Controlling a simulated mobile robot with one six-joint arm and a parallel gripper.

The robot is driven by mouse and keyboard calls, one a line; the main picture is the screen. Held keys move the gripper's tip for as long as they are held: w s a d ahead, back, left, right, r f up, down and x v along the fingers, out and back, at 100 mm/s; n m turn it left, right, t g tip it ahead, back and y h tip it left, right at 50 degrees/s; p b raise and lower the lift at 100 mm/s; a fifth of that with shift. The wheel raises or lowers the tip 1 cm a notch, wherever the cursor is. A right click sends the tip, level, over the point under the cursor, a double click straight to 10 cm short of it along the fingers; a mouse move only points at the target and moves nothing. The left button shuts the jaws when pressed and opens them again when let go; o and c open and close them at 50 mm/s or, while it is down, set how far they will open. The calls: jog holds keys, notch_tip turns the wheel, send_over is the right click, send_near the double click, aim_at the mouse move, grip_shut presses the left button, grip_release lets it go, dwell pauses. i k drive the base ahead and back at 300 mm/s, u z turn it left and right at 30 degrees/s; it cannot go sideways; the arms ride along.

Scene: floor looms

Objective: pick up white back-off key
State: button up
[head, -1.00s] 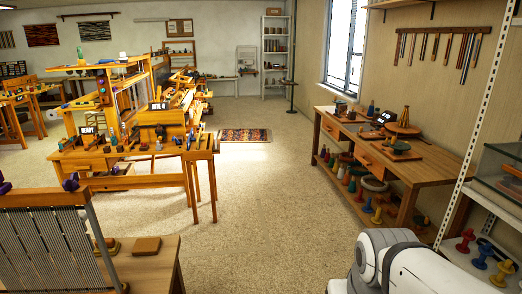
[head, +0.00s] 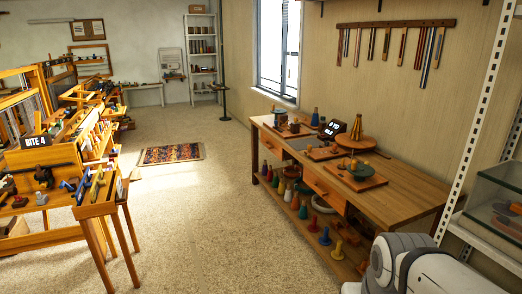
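I cannot make out a white back-off key for certain in the head view. A loom (head: 45,158) stands at the left with a black sign (head: 36,142) reading "BITE 4". Small coloured parts lie on its front ledge, among them a blue one (head: 70,185) and a yellow one (head: 96,188); they are too small to tell apart well. My gripper is not in view; only a white and grey part of my own arm shows at the bottom right.
A wooden workbench (head: 405,195) runs along the right wall, with boards and tools on top and several coloured pegs on its lower shelf. A metal shelf (head: 490,235) with a glass case stands at the right edge. Carpet (head: 210,235) between loom and bench is clear; a patterned rug (head: 171,153) lies beyond.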

aim_at(87, 139)
jog(key=z, duration=0.05)
jog(key=i, duration=1.75)
jog(key=u, duration=0.2)
jog(key=i, duration=1.65)
jog(key=u, duration=1.1)
jog(key=i, duration=1.35)
jog(key=u, duration=0.95)
jog(key=i, duration=0.6)
jog(key=u, duration=0.3)
jog(key=k, duration=0.5)
jog(key=z, duration=1.35)
jog(key=i, duration=0.8)
